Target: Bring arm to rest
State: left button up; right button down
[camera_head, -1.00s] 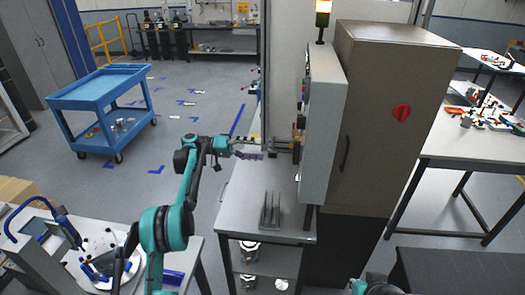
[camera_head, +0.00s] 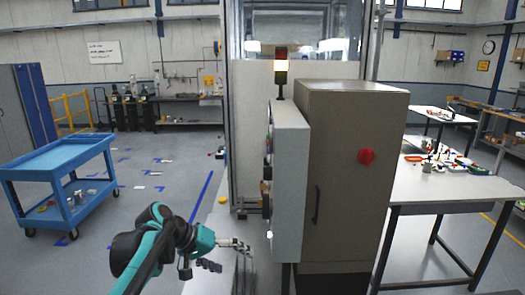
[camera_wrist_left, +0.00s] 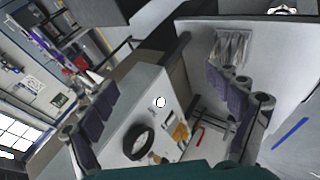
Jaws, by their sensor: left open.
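My left arm (camera_head: 165,240) is teal and black and comes in at the bottom left of the head view. Its gripper (camera_head: 228,254) shows over the grey worktable, left of the control panel box. In the left wrist view the gripper (camera_wrist_left: 168,108) has its purple-padded fingers spread wide apart, with nothing held between them. The panel box with a black ring (camera_wrist_left: 138,142) and a white knob (camera_wrist_left: 160,102) shows beyond the fingers. My right arm is out of view.
The control box (camera_head: 289,180) and tall cabinet (camera_head: 345,190) stand right of the gripper. A pronged rack (camera_wrist_left: 232,47) stands on the worktable. A blue cart (camera_head: 60,170) is at left, with open floor between. A white table (camera_head: 450,188) is at right.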

pick_arm(q)
jog(key=s+a+f+t+y+b, duration=0.1)
jog(key=s+a+f+y+b, duration=0.2)
jog(key=s+f, duration=0.6)
jog(key=s+a+f+t+y+b, duration=0.2)
jog(key=s+a+f, duration=0.4)
jog(key=s+f, duration=0.3)
jog(key=s+y+b, duration=0.1)
jog(key=s+y, duration=0.1)
jog(key=s, duration=0.2)
jog(key=shift+a+f+t+y, duration=0.3)
jog(key=shift+f+y, duration=0.05)
jog(key=shift+y, duration=0.05)
jog(key=shift+s, duration=0.1)
